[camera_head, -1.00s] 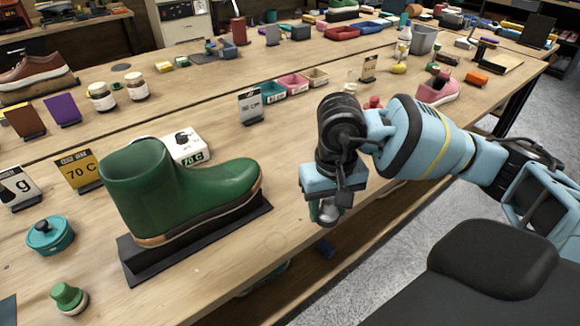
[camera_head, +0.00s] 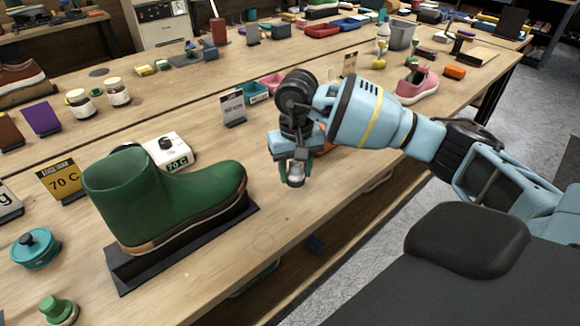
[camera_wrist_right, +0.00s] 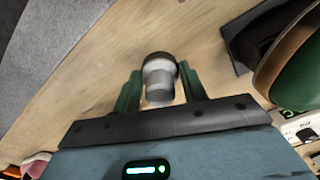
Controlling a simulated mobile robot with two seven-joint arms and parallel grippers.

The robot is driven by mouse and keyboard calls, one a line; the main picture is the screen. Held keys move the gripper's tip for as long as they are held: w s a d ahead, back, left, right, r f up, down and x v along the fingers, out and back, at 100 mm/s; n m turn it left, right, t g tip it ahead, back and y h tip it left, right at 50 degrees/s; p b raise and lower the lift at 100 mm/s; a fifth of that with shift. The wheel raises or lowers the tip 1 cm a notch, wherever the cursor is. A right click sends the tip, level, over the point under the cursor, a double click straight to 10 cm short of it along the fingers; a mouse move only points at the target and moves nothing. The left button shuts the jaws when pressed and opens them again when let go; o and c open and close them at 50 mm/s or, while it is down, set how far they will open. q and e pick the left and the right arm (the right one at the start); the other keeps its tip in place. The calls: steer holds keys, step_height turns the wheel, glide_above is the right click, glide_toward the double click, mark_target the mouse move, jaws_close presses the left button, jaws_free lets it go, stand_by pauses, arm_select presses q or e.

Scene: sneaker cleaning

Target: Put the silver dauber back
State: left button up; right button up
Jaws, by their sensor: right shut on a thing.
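The silver dauber (camera_head: 296,174) is held by my right gripper (camera_head: 295,180) above the front edge of the table, to the right of the green boot. In the right wrist view the dauber (camera_wrist_right: 159,79) has a grey body and a dark end, and sits between the green fingers of my right gripper (camera_wrist_right: 159,92). The dauber appears clear of the tabletop, though the exact gap is hard to judge. My left gripper is not in view.
A green boot (camera_head: 165,195) stands on a black base (camera_head: 130,275). A teal tin (camera_head: 36,248) and a green-handled dauber (camera_head: 58,308) are at the lower left. The wooden tabletop (camera_head: 235,255) is bare before the boot.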

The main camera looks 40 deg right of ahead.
steer(key=shift+w+d+f, duration=0.1)
steer(key=shift+w+d, duration=0.15)
steer(key=shift+w, duration=0.45)
steer(key=shift+w+d+f, duration=0.1)
steer(key=shift+w+d, duration=0.2)
steer(key=shift+w, duration=0.35)
steer(key=shift+w+d, duration=0.25)
steer(key=shift+w, duration=0.45)
steer(key=shift+w, duration=0.2)
steer(key=shift+w+d+f, duration=0.1)
steer(key=shift+f, duration=1.7)
steer(key=o, duration=0.9)
steer(key=shift+f, duration=0.1)
step_height(320, 180, up, 12)
steer(key=shift+r, duration=0.1)
